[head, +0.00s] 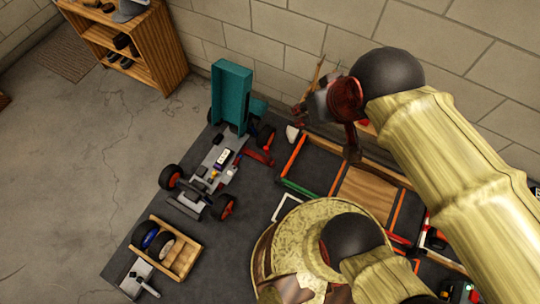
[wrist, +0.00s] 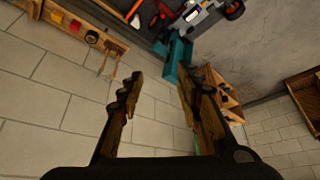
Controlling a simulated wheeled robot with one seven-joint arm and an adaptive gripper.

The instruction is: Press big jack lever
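A tall teal upright piece (head: 231,92) with a lower teal base (head: 258,107) stands at the end of the toy racecar (head: 215,163). It looks like the big jack and its raised lever. In the wrist view the teal piece (wrist: 175,58) shows beyond my fingertips, nearer the right finger, and the car (wrist: 200,14) is behind it. My gripper (head: 312,92) is right of the teal piece in the head view, apart from it. In the wrist view my gripper (wrist: 158,82) has its fingers wide apart with nothing between them.
A wooden shelf (head: 155,50) stands at the left by the block wall (head: 280,30). A wooden box (head: 185,260) with wheels and a small grey device with a handle (head: 140,280) lie at the mat's front left. A wooden tray (head: 365,195) is under my arm.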

